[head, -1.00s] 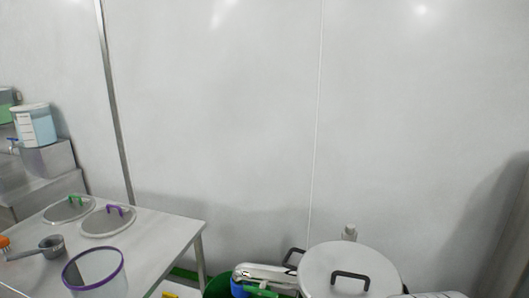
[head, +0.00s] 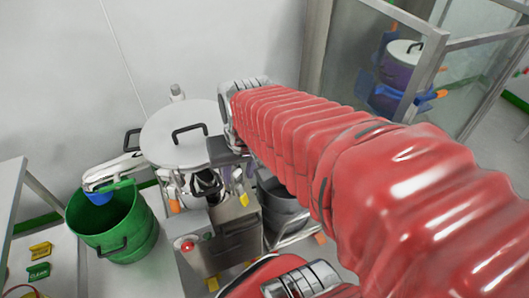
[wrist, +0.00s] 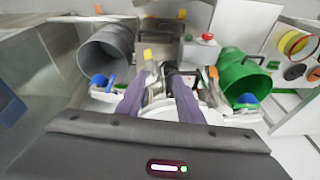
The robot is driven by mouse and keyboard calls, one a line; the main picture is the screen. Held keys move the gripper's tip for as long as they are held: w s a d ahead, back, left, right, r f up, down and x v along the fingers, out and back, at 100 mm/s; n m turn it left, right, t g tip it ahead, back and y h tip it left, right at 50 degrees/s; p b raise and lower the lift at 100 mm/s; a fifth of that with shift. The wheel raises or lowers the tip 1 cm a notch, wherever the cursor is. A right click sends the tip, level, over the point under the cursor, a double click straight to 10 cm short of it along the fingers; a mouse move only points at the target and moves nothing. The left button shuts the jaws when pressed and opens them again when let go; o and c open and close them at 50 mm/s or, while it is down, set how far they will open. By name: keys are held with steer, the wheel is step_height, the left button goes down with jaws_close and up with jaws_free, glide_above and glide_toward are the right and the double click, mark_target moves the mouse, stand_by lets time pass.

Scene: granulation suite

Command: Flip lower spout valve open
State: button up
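A white round vessel (head: 185,135) with a black lid handle stands in the middle of the head view. A spout with a blue end (head: 98,196) and a green part reaches out over a green bucket (head: 120,235); the blue end also shows in the wrist view (wrist: 246,100). A second blue end (wrist: 99,81) shows beside a grey bucket (wrist: 106,50) there. My arm mostly covers that side in the head view. I cannot tell either valve's position. My gripper (wrist: 162,76) has its purple fingers apart, over the vessel's side fittings; contact is unclear.
A steel control box with a red button (head: 187,246) stands in front of the vessel. A grey bucket (head: 282,205) is beside it under my arm. A table edge (head: 22,195) is at left, and a glass-sided frame (head: 440,75) is at right.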

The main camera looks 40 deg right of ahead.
steer(key=w+d+f+m, duration=0.3)
steer(key=d+m, duration=0.4)
steer(key=m, duration=0.4)
steer(key=w+d+f+m, duration=0.3)
steer(key=d+f+m, duration=0.2)
steer(key=m, duration=0.7)
steer(key=w+d+f+m+t, duration=0.1)
steer(key=w+d+f+m, duration=0.2)
steer(key=d+m, duration=0.6)
steer(key=f+m, duration=0.1)
steer(key=m, duration=0.2)
steer(key=shift+f+h, duration=0.2)
steer(key=shift+h, duration=0.2)
steer(key=shift+d, duration=0.1)
steer(key=shift+x, duration=6.9)
steer(key=shift+w, duration=0.15)
steer(key=shift+c, duration=0.7)
jaws_close()
